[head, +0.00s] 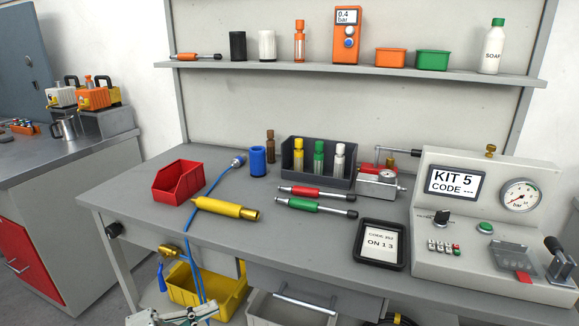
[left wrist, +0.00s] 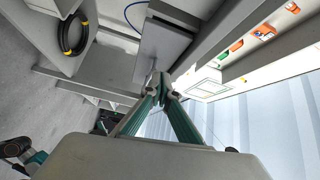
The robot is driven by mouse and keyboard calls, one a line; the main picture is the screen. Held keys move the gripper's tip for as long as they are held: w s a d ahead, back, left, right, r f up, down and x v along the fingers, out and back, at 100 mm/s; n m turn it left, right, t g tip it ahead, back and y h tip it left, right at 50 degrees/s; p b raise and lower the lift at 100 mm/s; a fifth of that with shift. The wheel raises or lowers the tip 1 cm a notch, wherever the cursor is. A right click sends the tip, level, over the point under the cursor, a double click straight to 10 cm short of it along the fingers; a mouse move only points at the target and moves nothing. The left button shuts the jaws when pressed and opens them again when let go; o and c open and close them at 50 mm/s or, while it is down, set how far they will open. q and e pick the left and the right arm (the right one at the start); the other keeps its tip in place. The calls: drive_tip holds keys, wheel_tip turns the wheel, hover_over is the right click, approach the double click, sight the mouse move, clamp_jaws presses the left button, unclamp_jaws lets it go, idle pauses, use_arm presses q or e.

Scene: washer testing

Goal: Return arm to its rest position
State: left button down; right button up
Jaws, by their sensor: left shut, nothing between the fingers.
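My left gripper (head: 172,317) shows at the bottom edge of the head view, low in front of the workbench (head: 140,205). Most of my left arm is cut off by the frame. In the left wrist view the two teal fingers of this gripper (left wrist: 163,88) meet at their tips, with nothing between them. They are shut and clear of the objects on the bench top. My right gripper cannot be made out in either view.
A yellow bin (head: 208,292) and a grey bin (head: 290,309) sit under the bench, close to my left gripper. A blue hose (head: 197,262) hangs over the front edge.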

use_arm(q)
drive_tip(key=s+f+n+y+p, duration=0.3)
drive_tip(key=s+n+y, duration=0.1)
drive_tip(key=s+n, duration=0.4)
drive_tip(key=s+f+n+y+p, duration=0.3)
drive_tip(key=s+f+n+y, duration=0.1)
drive_tip(key=s+n, duration=0.4)
drive_tip(key=s+d+f+n+y+p, duration=0.1)
drive_tip(key=s+f+n+y+p, duration=0.2)
drive_tip(key=s, duration=0.8)
drive_tip(key=n+y, duration=0.2)
drive_tip(key=n, duration=0.2)
drive_tip(key=shift+s+f+n+t+p, duration=0.15)
drive_tip(key=shift+n+t+p, duration=0.15)
drive_tip(key=shift+n, duration=0.1)
use_arm(e)
drive_tip(key=shift+m+g, duration=0.3)
drive_tip(key=shift+m, duration=0.1)
drive_tip(key=s+r, duration=0.2)
drive_tip(key=r, duration=0.1)
drive_tip(key=shift+s+a+r, duration=0.1)
drive_tip(key=shift+s+r, duration=0.05)
drive_tip(key=shift+s, duration=0.2)
drive_tip(key=shift+w+r, duration=0.25)
drive_tip(key=shift+r, duration=0.1)
